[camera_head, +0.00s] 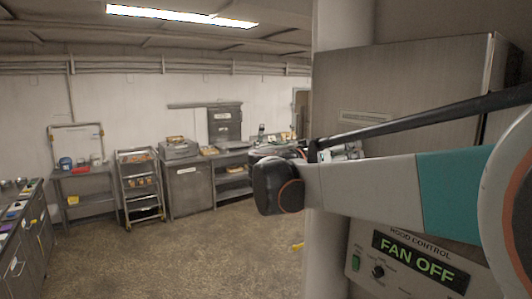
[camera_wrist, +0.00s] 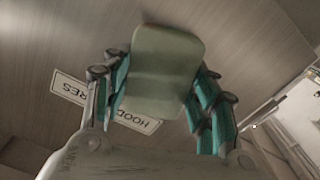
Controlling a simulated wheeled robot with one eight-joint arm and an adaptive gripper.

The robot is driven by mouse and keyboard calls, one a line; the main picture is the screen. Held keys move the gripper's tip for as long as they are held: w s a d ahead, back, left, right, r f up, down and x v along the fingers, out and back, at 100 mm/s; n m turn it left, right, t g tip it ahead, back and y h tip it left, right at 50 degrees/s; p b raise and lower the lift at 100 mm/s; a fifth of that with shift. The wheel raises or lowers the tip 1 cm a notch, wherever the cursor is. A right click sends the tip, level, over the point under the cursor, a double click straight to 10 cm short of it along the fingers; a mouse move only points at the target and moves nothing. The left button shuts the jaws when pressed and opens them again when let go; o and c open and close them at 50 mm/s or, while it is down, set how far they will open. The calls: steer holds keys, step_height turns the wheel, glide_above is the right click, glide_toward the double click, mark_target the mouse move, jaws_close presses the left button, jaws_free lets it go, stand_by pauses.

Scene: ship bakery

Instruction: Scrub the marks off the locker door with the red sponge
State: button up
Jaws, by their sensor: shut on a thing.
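My gripper (camera_wrist: 158,75) is shut on a pale green, rounded block (camera_wrist: 166,62) in the wrist view; it looks green, not red. The block is in front of a brushed metal door or panel (camera_wrist: 245,35) with a white label lettered "HOOD" and "RES", seen upside down and partly covered. I cannot tell whether the block touches the metal. In the head view, a steel locker (camera_head: 405,85) stands at the right, and my arm hides its lower part and most of my gripper. No marks can be made out on the metal. No red sponge can be identified.
A hood control panel (camera_head: 410,262) reading "FAN OFF" is below my arm. A pale column (camera_head: 335,235) stands beside it. A rack trolley (camera_head: 139,185), a steel table (camera_head: 86,172) and counters line the back wall. The floor (camera_head: 190,250) at the middle is mostly clear.

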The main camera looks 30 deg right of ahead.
steer(key=a, duration=0.6)
steer(key=shift+s, duration=0.35)
steer(key=shift+a, duration=0.1)
steer(key=a, duration=0.2)
steer(key=shift+s+a, duration=0.1)
steer(key=shift+a, duration=0.3)
stand_by(0.6)
